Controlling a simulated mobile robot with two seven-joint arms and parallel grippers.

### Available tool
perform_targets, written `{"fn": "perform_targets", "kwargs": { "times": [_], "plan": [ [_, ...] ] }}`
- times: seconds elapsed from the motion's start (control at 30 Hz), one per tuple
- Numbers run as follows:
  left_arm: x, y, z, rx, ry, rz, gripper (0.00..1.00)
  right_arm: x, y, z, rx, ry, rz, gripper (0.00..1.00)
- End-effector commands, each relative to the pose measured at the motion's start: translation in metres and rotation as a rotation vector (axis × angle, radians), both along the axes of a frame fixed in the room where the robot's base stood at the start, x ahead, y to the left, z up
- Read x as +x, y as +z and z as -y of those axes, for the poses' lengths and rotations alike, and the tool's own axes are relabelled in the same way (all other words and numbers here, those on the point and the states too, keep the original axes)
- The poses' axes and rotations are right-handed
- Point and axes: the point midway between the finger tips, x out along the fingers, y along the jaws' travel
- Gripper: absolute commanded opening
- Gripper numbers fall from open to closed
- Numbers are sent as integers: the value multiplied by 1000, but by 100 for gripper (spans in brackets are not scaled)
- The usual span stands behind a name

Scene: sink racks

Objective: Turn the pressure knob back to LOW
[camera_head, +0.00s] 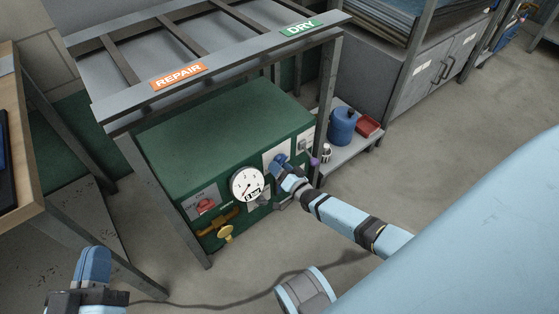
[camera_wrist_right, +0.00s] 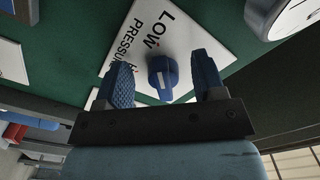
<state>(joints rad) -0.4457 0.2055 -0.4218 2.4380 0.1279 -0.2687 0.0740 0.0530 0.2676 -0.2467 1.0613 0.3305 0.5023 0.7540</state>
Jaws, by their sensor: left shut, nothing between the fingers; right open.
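The blue pressure knob (camera_wrist_right: 162,78) sits on a white plate (camera_wrist_right: 195,30) marked LOW and PRESSURE, on a green panel. It has a white bar on its face; a small red mark is on the plate near it. My right gripper (camera_wrist_right: 160,62) is open, with one finger on each side of the knob in the wrist view; contact is not visible. In the head view my right gripper (camera_head: 281,163) is at the plate (camera_head: 272,153) on the green cabinet's front and hides the knob. My left gripper (camera_head: 95,265) is shut and empty, at the lower left, away from the cabinet.
A round gauge (camera_head: 247,184) is left of the right gripper. A red switch (camera_head: 205,206) and yellow valve (camera_head: 225,234) are further left. A purple-tipped lever (camera_head: 314,161) is close on the right. The rack frame (camera_head: 328,100) stands around the cabinet (camera_head: 215,130).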

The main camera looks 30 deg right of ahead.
Motion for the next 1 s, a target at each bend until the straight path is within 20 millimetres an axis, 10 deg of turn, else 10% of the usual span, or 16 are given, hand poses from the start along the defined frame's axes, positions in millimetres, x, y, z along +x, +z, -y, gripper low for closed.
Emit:
{"fn": "perform_targets", "kwargs": {
  "times": [0.27, 0.6, 1.0],
  "plan": [
    [-3, 28, -3, -35, 22, 71, 0, -57, 3, 5, -1, 0, -4, 63],
    [0, 7, -10, 32, 51, -17, 0, -120, 1, 10, 0, 0, -3, 63],
    [1, 0, -12, 50, 59, -43, 0, -132, 0, 10, 0, 0, 0, 63]
  ]
}}
